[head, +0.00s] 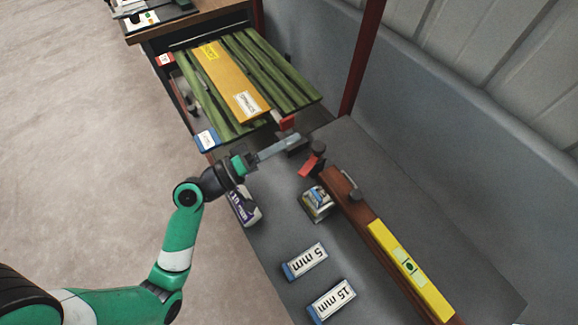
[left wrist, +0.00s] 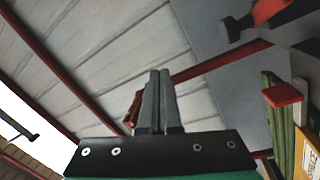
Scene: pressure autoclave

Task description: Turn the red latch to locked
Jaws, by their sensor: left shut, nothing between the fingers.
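Two small red parts show near my left gripper (head: 296,141) in the head view. One is a red lever (head: 309,165) beside a dark knob (head: 318,147), just to the right of and below the fingertips. The other is a red block (head: 287,123) at the corner of the green slatted bed, just above the fingers. I cannot tell which one is the latch, or its setting. In the left wrist view the fingers (left wrist: 160,74) are shut together and empty. A red block (left wrist: 283,95) shows there at the right. My right gripper is out of view.
A green slatted bed (head: 290,80) carries a long yellow box (head: 228,78). A small labelled box (head: 316,204), a brown-and-yellow bar (head: 385,240) and blocks marked 5 mm (head: 305,262) and 15 mm (head: 332,299) lie on the grey surface. A red post (head: 362,60) stands behind.

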